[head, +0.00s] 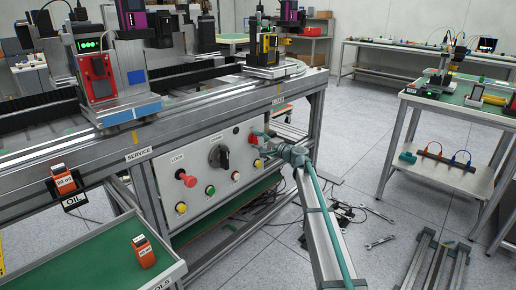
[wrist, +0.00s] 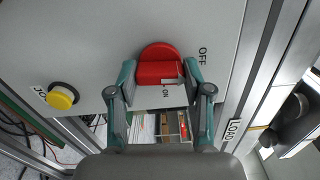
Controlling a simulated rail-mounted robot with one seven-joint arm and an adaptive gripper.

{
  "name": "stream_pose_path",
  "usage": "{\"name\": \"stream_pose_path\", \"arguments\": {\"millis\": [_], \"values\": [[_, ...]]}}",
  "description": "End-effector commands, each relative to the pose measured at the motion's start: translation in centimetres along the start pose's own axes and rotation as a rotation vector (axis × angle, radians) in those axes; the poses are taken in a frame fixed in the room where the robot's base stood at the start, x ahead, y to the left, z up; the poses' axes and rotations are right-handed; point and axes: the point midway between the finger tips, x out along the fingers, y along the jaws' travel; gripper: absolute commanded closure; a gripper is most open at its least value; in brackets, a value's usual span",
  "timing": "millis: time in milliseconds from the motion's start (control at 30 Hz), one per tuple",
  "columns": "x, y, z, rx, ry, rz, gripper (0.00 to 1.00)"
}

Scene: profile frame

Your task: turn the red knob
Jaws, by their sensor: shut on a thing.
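The red knob (wrist: 157,68) is on the light grey panel, in the upper middle of the wrist view, with a raised bar across its round base. My gripper (wrist: 159,80) is shut on the knob's bar, one teal finger on each side. The labels ON and OFF show on the panel beside the knob. In the head view my gripper (head: 266,144) is at the right end of the control panel (head: 200,207). It partly hides the red knob (head: 256,134) there.
A yellow button (wrist: 61,96) sticks out left of the knob. The panel also carries a black rotary switch (head: 219,156), a red mushroom button (head: 186,177) and several small buttons. Cables and wrenches (head: 381,242) lie on the floor right of my arm.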

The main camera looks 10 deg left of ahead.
Motion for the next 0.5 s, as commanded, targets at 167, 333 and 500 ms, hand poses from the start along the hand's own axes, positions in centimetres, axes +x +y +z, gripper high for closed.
{"name": "stream_pose_path", "arguments": {"millis": [167,333,500], "values": [[0.00,0.27,-0.03,-0.075,0.000,0.000,0.85],[-0.01,0.14,-0.01,-0.111,0.000,0.001,0.85],[0.00,0.04,0.00,-0.123,0.000,0.001,0.85]]}}
